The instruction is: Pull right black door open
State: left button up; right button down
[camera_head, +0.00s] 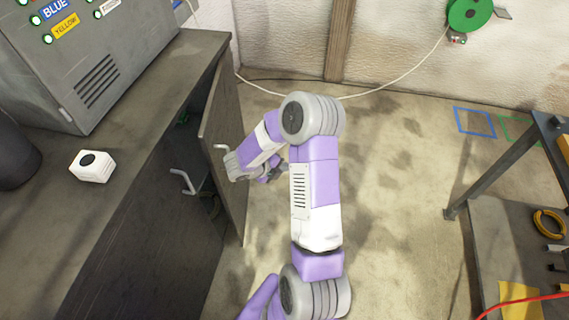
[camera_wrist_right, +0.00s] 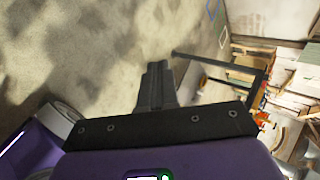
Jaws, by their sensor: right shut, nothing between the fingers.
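The right black door (camera_head: 222,110) of the counter cabinet stands open, swung out from the front, with a dark gap behind it. A metal handle (camera_head: 221,147) shows on it, partly hidden by my right wrist. The left black door (camera_head: 140,245) looks closed and has its own metal handle (camera_head: 183,181). My right gripper (camera_head: 283,168) is beside the open door, mostly hidden by my arm, and points away from it. In the right wrist view its dark fingers (camera_wrist_right: 155,86) are together and empty, with floor beyond.
A grey control box (camera_head: 90,60) and a white button box (camera_head: 91,166) stand on the counter (camera_head: 40,215). Bare floor (camera_head: 400,200) lies to the right. A dark-framed table (camera_head: 495,235) with tools stands at the right edge. A white cable (camera_head: 375,92) runs along the wall.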

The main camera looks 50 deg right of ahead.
jog(key=s+d+f+b, duration=0.2)
jog(key=d+f, duration=0.3)
jog(key=d, duration=0.4)
jog(key=shift+s+d+b, duration=0.15)
jog(key=shift+b, duration=0.4)
jog(key=shift+f, duration=0.1)
dwell(0.9)
